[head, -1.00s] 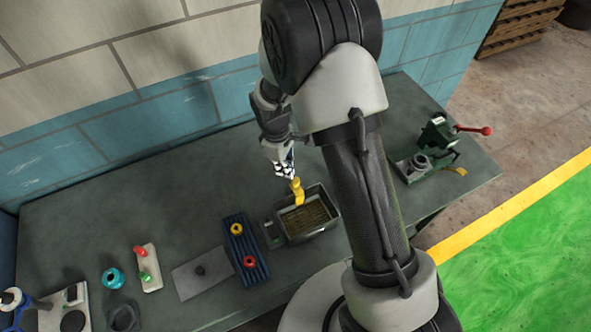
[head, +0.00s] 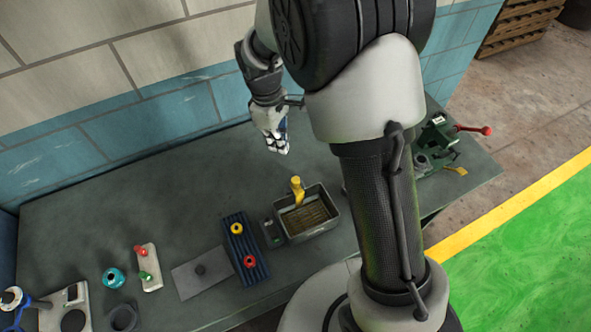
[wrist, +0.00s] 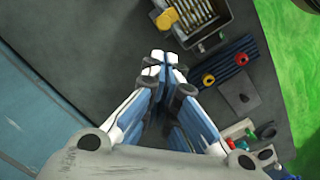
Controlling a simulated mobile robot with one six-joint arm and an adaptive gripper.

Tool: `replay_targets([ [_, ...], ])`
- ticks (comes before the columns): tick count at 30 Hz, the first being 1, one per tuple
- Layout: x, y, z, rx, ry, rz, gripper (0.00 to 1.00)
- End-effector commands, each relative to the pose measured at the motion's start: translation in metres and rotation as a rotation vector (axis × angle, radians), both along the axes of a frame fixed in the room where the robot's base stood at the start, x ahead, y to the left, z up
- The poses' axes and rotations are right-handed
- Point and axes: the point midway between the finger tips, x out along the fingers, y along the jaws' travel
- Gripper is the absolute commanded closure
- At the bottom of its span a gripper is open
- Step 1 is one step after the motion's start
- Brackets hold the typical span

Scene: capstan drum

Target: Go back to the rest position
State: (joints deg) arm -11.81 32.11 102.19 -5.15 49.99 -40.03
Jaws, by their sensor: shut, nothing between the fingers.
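My gripper (head: 278,146) hangs in the air over the back of the grey workbench (head: 110,215), behind the metal bin. In the wrist view its fingers (wrist: 165,66) are together with nothing between them. The yellow piece (head: 297,190) stands at the back edge of the open bin (head: 330,212), apart from my gripper. It also shows in the wrist view (wrist: 167,19).
A blue ribbed block (head: 240,262) carries a yellow ring (head: 236,229) and a red ring (head: 249,262). A grey plate (head: 202,272), a teal ring (head: 113,278) and a green device with a red-knobbed lever (head: 440,148) are on the bench. The tiled wall (head: 160,110) is behind.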

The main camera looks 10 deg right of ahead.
Motion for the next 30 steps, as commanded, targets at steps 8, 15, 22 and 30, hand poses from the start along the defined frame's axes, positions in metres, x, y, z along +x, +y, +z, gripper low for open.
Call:
replay_targets([
  [8,0.0,0.001,0.011,0.0,0.0,0.0,1.0],
  [15,0.0,0.001,0.011,0.0,0.0,0.0,1.0],
  [22,0.0,0.001,0.011,0.0,-0.002,-0.003,1.0],
  [30,-0.028,-0.019,0.052,0.026,-0.096,-0.165,1.0],
])
